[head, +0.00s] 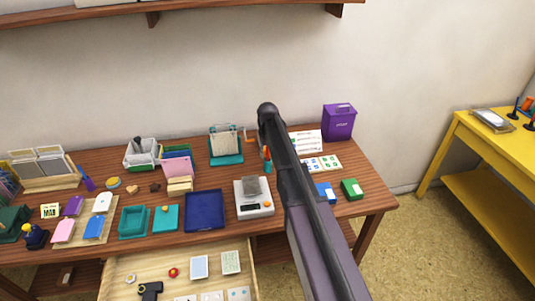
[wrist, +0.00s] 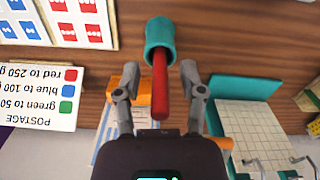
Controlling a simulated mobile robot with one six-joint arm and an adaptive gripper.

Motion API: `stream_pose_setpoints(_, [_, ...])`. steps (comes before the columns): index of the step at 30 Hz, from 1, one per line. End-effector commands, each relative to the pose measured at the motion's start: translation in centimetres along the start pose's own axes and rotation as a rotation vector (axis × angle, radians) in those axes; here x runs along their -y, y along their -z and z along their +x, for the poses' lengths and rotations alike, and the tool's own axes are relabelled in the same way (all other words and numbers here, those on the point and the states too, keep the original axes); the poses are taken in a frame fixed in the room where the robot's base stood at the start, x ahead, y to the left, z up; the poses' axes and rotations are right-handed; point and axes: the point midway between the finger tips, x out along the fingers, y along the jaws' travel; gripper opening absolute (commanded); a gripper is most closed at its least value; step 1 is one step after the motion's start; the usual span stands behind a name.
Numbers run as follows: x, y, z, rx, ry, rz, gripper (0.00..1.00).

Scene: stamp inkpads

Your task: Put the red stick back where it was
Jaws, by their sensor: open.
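The red stick (wrist: 160,88) stands in a small teal cup (wrist: 160,38) in the wrist view, with its lower end inside the cup and its upper part sticking out. My gripper (wrist: 160,69) is open, with one finger on each side of the stick. Gaps show between the fingers and the stick, so it is not gripped. In the head view the red stick (head: 266,153) and the teal cup (head: 267,168) show just left of my arm. My gripper is hidden there behind my arm.
A teal device with a white grid (head: 226,147) stands left of the cup. A postage card (head: 306,140), a stamp sheet (head: 323,163) and a purple bin (head: 339,122) are to the right. A scale (head: 253,210) stands in front, near an open drawer (head: 125,262).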

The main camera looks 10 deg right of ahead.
Motion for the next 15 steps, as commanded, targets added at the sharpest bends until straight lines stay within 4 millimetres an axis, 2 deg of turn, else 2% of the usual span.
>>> stream_pose_setpoints(15, [0.0,0.0,-4.3,0.0,0.0,0.0,0.52])
